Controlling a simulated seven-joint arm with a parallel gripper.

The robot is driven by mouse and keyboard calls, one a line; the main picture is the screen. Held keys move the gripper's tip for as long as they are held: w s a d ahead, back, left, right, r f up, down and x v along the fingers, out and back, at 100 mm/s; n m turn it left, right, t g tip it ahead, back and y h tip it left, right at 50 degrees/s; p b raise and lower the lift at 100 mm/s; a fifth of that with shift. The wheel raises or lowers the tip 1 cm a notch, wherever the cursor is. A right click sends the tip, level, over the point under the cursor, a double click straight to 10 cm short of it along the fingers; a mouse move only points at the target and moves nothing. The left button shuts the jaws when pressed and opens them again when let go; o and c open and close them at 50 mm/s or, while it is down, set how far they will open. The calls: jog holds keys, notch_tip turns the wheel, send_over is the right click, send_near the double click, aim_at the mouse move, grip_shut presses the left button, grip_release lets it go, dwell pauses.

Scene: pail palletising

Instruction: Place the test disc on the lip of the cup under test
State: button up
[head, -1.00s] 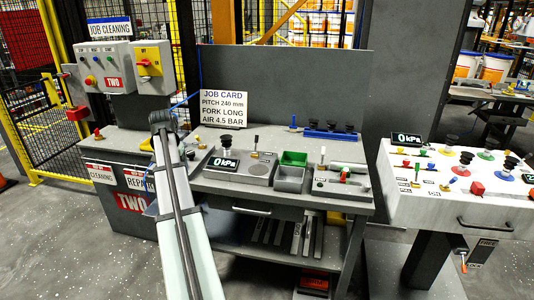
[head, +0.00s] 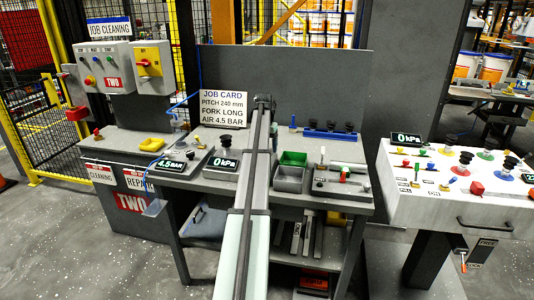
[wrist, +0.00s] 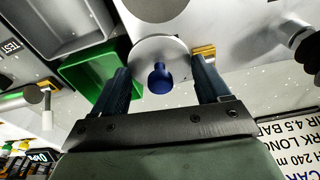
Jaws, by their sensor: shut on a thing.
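The test disc (wrist: 147,48) is a pale grey round plate with a blue knob (wrist: 158,80). In the wrist view it lies between the two fingers of my gripper (wrist: 161,68), which is shut on it. A black bellows cup (head: 227,142), which looks like the cup under test, stands upright on the grey unit with the 0 kPa display (head: 223,164). A dark cup also shows at the right edge of the wrist view (wrist: 308,48), apart from the disc. In the head view my arm hides the gripper and disc.
A green bin (head: 293,158) and a grey bin (head: 288,178) stand just right of my arm. Further right are a fixture with levers (head: 342,185) and a blue rack of black cups (head: 330,134).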

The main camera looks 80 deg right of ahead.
jog(key=d, duration=0.2)
jog(key=s+d, duration=0.1)
jog(key=d, duration=0.1)
jog(key=shift+s+d, duration=0.2)
jog(key=shift+d, duration=0.15)
jog(key=w+d+n, duration=0.2)
jog(key=d, duration=0.7)
jog(key=shift+n, duration=0.6)
jog(key=shift+s+d+f, duration=0.1)
jog(key=shift+f, duration=2.2)
jog(key=shift+s+f, duration=0.1)
jog(key=shift+f, duration=2.15)
jog(key=o, duration=1.1)
jog(key=shift+f, duration=0.1)
jog(key=shift+c, duration=0.2)
notch_tip(320, 180, up, 12)
jog(key=a, duration=0.1)
jog(key=shift+s+a, duration=0.15)
jog(key=shift+a, duration=0.05)
